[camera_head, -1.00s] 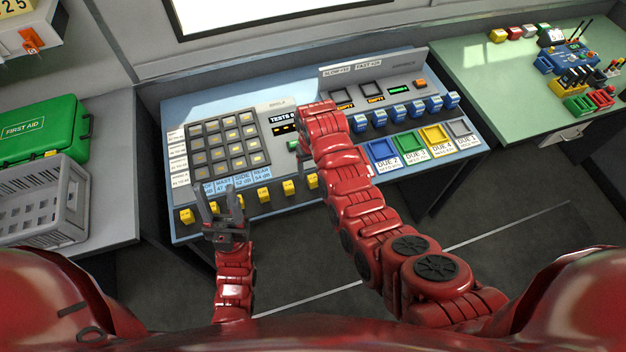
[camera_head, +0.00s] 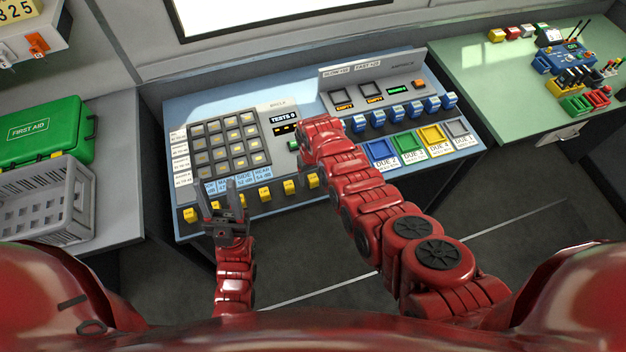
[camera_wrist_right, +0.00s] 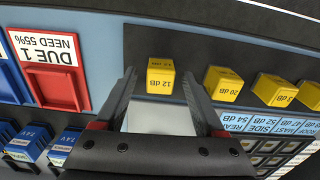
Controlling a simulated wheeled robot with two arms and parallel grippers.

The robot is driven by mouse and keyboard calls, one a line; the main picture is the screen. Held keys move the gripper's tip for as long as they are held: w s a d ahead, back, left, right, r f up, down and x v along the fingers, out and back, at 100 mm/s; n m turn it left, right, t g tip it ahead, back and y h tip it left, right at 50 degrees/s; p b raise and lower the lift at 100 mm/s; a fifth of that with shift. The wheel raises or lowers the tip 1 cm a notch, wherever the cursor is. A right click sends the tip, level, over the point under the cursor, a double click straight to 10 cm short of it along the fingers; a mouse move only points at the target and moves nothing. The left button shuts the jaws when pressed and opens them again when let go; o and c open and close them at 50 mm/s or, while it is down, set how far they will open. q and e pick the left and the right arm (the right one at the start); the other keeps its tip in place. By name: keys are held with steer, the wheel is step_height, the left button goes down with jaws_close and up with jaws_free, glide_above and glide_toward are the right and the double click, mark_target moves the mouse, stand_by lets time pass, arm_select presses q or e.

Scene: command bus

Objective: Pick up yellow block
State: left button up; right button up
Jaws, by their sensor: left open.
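Several yellow blocks stand in a row along the front edge of the blue console, including the leftmost one (camera_head: 190,215) and one at the right end (camera_head: 313,181). In the right wrist view, a yellow block marked 12 dB (camera_wrist_right: 160,80) shows between the fingertips of my right gripper (camera_wrist_right: 160,74). The fingers are apart, and I see no clear contact with the block. In the head view, my red right arm hides this gripper. My left gripper (camera_head: 221,188) is open and empty, in front of the row near the leftmost blocks, partly covering some.
Behind the row is a grey key grid (camera_head: 230,141). Coloured trays, including a yellow one (camera_head: 436,136), and several blue blocks (camera_head: 405,110) are to the right. A green case (camera_head: 40,130) and grey crate (camera_head: 40,205) stand left. A green table (camera_head: 490,90) is at right.

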jaws_close()
steer(key=shift+w+r, duration=0.1)
steer(key=shift+r, duration=0.05)
stand_by(0.4)
